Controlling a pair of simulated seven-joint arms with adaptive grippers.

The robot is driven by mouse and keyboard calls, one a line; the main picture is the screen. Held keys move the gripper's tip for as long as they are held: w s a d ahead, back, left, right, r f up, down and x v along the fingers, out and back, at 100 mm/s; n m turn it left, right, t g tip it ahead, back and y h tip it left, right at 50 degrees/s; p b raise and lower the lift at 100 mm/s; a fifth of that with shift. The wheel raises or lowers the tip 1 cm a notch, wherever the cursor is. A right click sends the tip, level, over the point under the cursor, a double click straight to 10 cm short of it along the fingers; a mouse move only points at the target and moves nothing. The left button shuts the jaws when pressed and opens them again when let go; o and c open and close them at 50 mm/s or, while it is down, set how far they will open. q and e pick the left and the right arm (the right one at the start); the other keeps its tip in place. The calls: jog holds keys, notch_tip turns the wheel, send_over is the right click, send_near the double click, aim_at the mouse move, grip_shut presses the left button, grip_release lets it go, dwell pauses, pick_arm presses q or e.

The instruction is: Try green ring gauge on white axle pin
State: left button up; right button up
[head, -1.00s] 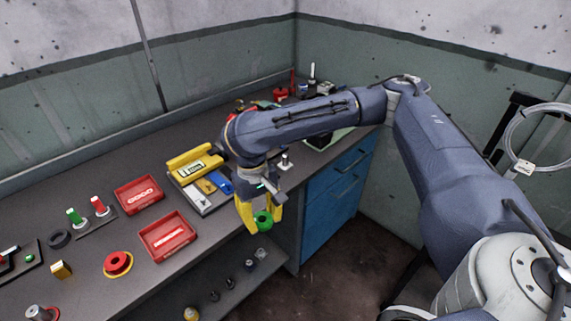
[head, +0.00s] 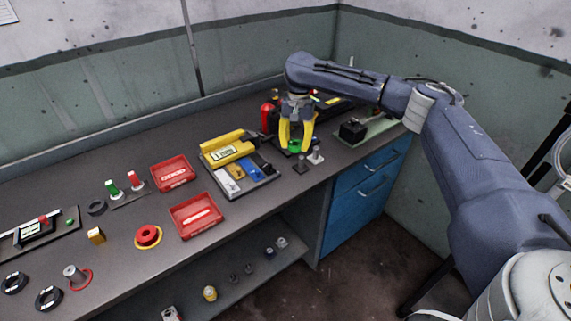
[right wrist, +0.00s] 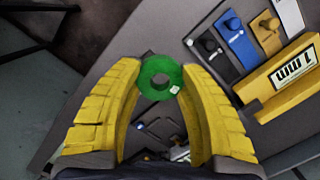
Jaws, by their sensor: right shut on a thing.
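My right gripper (head: 296,137) has yellow fingers and is shut on the green ring gauge (head: 295,147). It holds the ring over the right part of the bench. In the right wrist view the ring (right wrist: 148,74) sits between the fingertips, its hole facing the camera. A pale pin on a small base (head: 316,156) stands just right of and nearer than the ring; it looks like the white axle pin. The ring appears apart from it. A dark pin on a square base (head: 301,166) stands beside it. My left gripper is not in view.
A grey tray with a yellow gauge (head: 229,150) and coloured blocks lies left of my gripper. A red cylinder (head: 267,116) stands behind; a black block (head: 352,131) is to the right.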

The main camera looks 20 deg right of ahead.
aim_at(316, 148)
jog(key=w+d+m, duration=0.1)
jog(key=d, duration=0.2)
jog(key=w+d+m, duration=0.1)
jog(key=d, duration=0.2)
jog(key=w+d+m, duration=0.1)
jog(key=d, duration=0.2)
jog(key=shift+w+d+r, duration=0.15)
jog(key=shift+w, duration=0.2)
jog(key=shift+d, duration=0.6)
jog(key=shift+f, duration=2.65)
jog(key=shift+s+f, duration=0.1)
jog(key=shift+f, duration=0.5)
jog(key=shift+r, duration=0.1)
jog(key=shift+r, duration=2.6)
